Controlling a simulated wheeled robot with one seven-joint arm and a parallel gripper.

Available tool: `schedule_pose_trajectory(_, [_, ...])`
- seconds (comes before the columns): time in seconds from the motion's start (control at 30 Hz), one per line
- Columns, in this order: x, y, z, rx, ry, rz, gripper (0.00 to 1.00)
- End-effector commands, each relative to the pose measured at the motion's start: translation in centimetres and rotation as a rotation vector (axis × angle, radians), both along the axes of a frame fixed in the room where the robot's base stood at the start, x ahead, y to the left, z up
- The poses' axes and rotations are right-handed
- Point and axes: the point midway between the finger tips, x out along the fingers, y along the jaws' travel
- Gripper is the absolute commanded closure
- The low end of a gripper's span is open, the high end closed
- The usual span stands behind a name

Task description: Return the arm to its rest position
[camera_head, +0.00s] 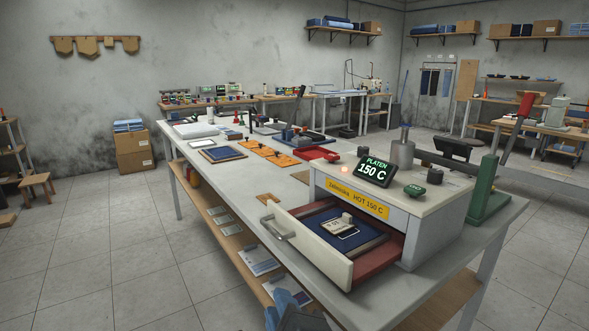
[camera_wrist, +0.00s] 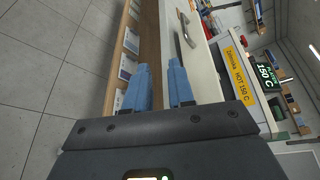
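My gripper (camera_wrist: 160,88) shows in the wrist view as two blue fingers standing apart, with nothing between them. In the head view only the blue tips of my gripper (camera_head: 290,305) show at the bottom edge, in front of the table and below the drawer. The drawer (camera_head: 328,263) of the white heated press (camera_head: 410,215) is pulled out. A dark blue pad with a small light block (camera_head: 344,223) on it lies inside. The drawer handle (camera_wrist: 186,28) is near the fingertips in the wrist view but apart from them.
The long white table (camera_head: 225,178) runs away to the back left, with a wooden lower shelf (camera_head: 230,235) holding packets. A green lever press (camera_head: 487,190) stands at the right end. Open tiled floor (camera_head: 100,245) lies to the left.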

Motion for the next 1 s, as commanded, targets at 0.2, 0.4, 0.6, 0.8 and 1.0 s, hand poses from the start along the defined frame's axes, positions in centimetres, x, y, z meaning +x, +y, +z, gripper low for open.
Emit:
schedule_pose_trajectory(0.2, [-1.2,-2.2,-1.8,-0.114,-0.028,0.022,0.77])
schedule_pose_trajectory(0.4, [-3.1,-5.3,-4.0,-0.274,-0.068,0.053,0.77])
schedule_pose_trajectory(0.6, [-6.7,-9.8,-6.9,-0.515,-0.122,0.1,0.77])
schedule_pose_trajectory(0.8, [-13.1,-15.2,-9.7,-0.844,-0.187,0.169,0.77])
schedule_pose_trajectory(1.0, [-20.2,-19.2,-10.7,-1.153,-0.241,0.228,0.77])
